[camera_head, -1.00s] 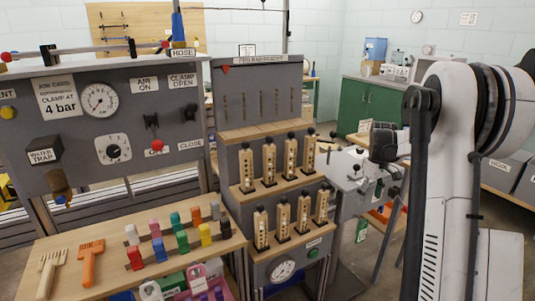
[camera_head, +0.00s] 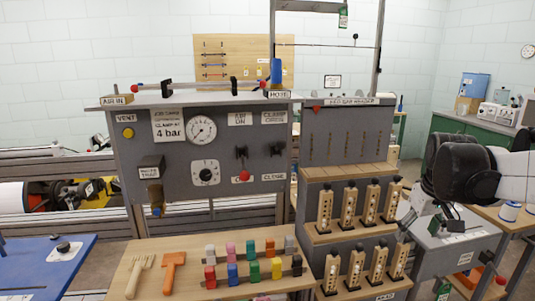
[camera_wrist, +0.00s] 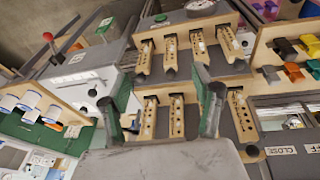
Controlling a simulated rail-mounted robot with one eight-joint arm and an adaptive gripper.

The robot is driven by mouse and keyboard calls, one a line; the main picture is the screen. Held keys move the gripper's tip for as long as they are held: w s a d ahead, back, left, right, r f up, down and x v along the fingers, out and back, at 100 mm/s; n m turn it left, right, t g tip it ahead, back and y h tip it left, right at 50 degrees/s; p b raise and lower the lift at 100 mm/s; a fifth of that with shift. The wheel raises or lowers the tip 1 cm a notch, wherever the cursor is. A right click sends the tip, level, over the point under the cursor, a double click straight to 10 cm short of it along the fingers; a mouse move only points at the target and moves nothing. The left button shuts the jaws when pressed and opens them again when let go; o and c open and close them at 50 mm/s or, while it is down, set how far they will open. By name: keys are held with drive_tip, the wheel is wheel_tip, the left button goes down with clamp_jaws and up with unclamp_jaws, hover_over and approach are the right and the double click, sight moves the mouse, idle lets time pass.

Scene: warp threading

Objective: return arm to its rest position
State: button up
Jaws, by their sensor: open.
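My arm reaches in from the right edge of the head view, with its dark wrist joint in front of the machine's right side. In the wrist view my gripper (camera_wrist: 163,112) is open, its two fingers wide apart with nothing between them. Beyond the fingers is the stepped rack (camera_wrist: 205,88) with wooden slotted blocks (camera_wrist: 177,115). The same rack (camera_head: 345,240) shows in the head view, right of the grey panel. My gripper's tips are small and partly lost against the machine in the head view, so their distance from the rack is hard to tell.
A grey control panel (camera_head: 150,187) with a gauge (camera_head: 202,130) and a red-knobbed lever (camera_head: 244,176) stands left of the rack. A side table (camera_head: 487,213) with spools stands at right, near my arm.

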drive_tip(key=s+a+r+m+t+y+p, duration=0.1)
drive_tip(key=s+a+t+p, duration=0.3)
drive_tip(key=s+a, duration=1.3)
drive_tip(key=shift+s+a+r, duration=0.15)
drive_tip(key=shift+s+r, duration=0.5)
drive_tip(key=shift+s, duration=0.35)
